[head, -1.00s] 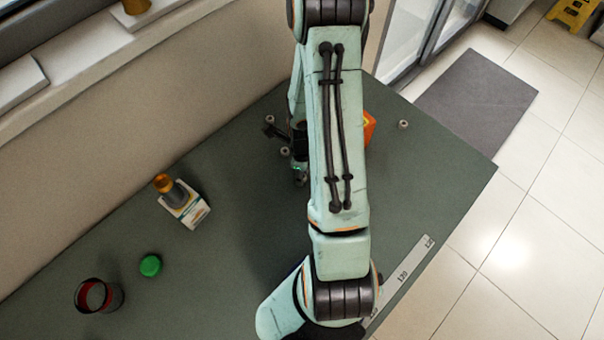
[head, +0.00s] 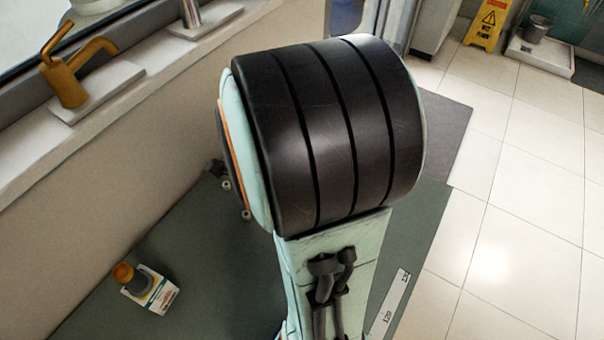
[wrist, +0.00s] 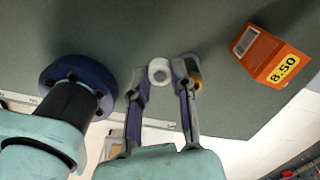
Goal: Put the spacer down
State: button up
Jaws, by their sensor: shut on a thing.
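The spacer (wrist: 159,71) is a small pale ring in the wrist view. It sits between the fingertips of my gripper (wrist: 161,78), which is shut on it. Its end face, with a round middle, faces the camera. The dark green tabletop (wrist: 215,105) lies behind it; I cannot tell whether the spacer touches it. In the head view my arm hides the gripper and the held spacer.
An orange box marked 8.50 (wrist: 272,54) stands right of the gripper. A brownish thing (wrist: 196,80) shows by the right finger. A small carton with an orange-topped item (head: 150,292) stands front left.

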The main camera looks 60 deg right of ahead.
jog(key=s+d+r+m, duration=0.3)
jog(key=s+d+r, duration=0.2)
jog(key=r, duration=0.4)
jog(key=w+d+f, duration=0.2)
jog(key=d+f, duration=0.1)
jog(key=d, duration=0.1)
jog(key=w+d+f, duration=0.2)
jog(key=d+f, duration=0.1)
jog(key=d, duration=0.1)
jog(key=w+d+f, duration=0.2)
jog(key=d+f, duration=0.1)
jog(key=d, duration=0.1)
jog(key=shift+w+f, duration=0.15)
jog(key=shift+w, duration=0.05)
jog(key=shift+w+d+f, duration=0.1)
jog(key=shift+f, duration=0.1)
jog(key=shift+w+d+f, duration=0.1)
jog(key=shift+d+f, duration=0.1)
jog(key=shift+f, duration=1.55)
jog(key=shift+f, duration=0.1)
jog(key=shift+f, duration=0.1)
jog(key=o, duration=0.7)
jog(key=shift+c, duration=0.2)
